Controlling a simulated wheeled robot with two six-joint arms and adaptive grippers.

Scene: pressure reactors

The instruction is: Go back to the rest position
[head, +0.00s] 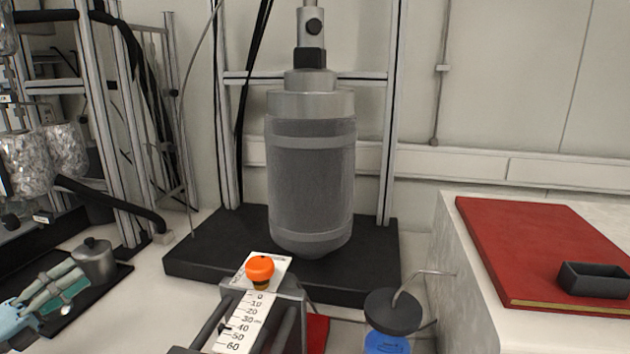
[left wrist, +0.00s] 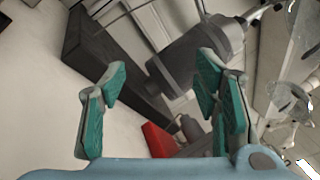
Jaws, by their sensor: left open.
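My left gripper (head: 66,280) is at the lower left of the head view, over the white bench beside a small grey metal pot. In the left wrist view its two teal-padded fingers (left wrist: 163,68) stand wide apart with nothing between the pads. The large grey cylindrical reactor (head: 310,180) hangs upright over a black base (head: 200,262) in the middle of the head view. It also shows beyond the fingers in the left wrist view (left wrist: 192,55). My right gripper is in neither view.
The metal pot (head: 95,262) stands on a dark tray close to my left gripper. A scaled device with an orange knob (head: 260,268) is at the front centre. A dark-lidded vessel (head: 393,311) stands beside it. A red board (head: 540,245) holds a black tray (head: 594,278) at right.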

